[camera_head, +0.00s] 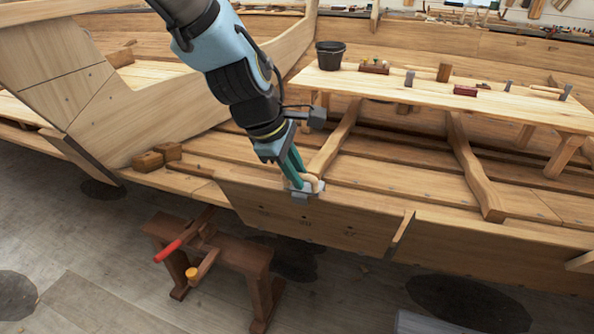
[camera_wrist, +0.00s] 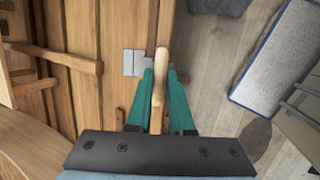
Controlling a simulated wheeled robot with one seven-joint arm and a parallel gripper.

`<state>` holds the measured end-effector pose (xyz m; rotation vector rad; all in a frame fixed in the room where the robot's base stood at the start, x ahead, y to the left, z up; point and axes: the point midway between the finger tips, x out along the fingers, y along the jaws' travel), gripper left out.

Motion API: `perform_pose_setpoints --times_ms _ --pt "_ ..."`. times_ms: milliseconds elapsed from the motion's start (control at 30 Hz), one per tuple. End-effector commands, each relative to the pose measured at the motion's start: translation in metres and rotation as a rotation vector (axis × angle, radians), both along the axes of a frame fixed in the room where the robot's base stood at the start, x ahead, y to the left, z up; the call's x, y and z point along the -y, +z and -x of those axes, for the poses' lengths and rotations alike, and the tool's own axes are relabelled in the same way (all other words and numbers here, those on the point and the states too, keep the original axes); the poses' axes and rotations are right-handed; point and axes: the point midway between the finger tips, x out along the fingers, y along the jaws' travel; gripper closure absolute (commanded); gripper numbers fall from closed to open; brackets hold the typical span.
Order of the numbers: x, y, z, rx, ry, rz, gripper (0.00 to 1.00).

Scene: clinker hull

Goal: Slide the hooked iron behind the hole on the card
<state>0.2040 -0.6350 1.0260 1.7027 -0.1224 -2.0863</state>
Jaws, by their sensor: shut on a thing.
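My gripper (camera_head: 296,170) points down at the upper edge of the hull plank and is shut on the hooked iron (camera_head: 304,194). In the wrist view its teal fingers (camera_wrist: 160,75) close on the iron's pale wooden handle (camera_wrist: 160,62). The iron's grey metal part (camera_wrist: 133,62) lies at the plank edge, left of the handle. Whether it touches the plank is hard to tell. Small dark marks show on the outer face of the plank (camera_head: 330,224) below the iron. I cannot make out a separate card or which mark is the hole.
A brown sawhorse (camera_head: 215,244) with a red-handled clamp (camera_head: 168,250) stands on the floor below the plank. A bench (camera_head: 450,98) inside the hull holds a black bucket (camera_head: 330,55) and several tools. Curved frames (camera_head: 472,170) rise behind the plank.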

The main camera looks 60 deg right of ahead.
Motion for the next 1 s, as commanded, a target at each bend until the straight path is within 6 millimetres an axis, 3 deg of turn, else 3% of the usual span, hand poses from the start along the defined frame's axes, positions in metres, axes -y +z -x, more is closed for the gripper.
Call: perform_pose_setpoints --times_ms 233,267,567,833,1000 --pt "0.000 0.002 0.000 0.000 -0.001 0.001 1.00" --pt "0.000 0.002 0.000 0.000 -0.001 0.001 0.78" --pt "0.000 0.002 0.000 0.000 0.000 0.001 0.45" --pt "-0.001 0.002 0.000 -0.001 0.000 -0.003 0.45" --pt "0.000 0.017 0.000 -0.001 0.001 -0.001 0.45"
